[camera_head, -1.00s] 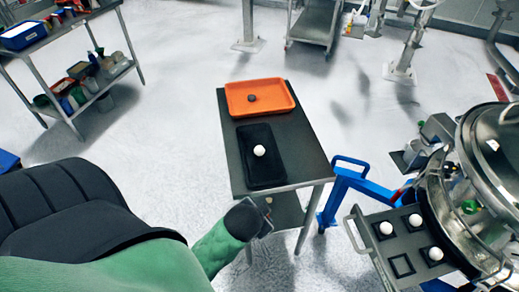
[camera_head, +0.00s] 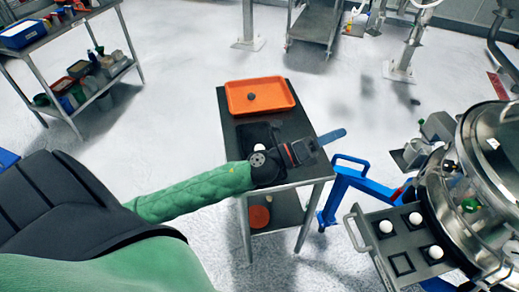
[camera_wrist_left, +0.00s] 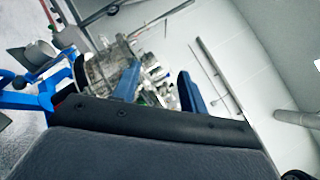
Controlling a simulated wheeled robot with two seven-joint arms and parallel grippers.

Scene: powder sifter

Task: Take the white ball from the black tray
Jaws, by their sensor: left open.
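The white ball (camera_head: 259,147) lies in the black tray (camera_head: 247,133) on the dark table; my left wrist partly covers both in the head view. My left gripper (camera_head: 335,135) is above the near right part of the table, its blue fingers pointing right, away from the ball and past the table's right edge. In the left wrist view its two blue fingers (camera_wrist_left: 158,88) stand apart with nothing between them. The ball and tray do not show in that view. My right gripper is not in view.
At right, a rack (camera_head: 376,252) holding several white balls stands beside a steel machine (camera_head: 490,165). A blue frame (camera_head: 343,190) stands right of the table.

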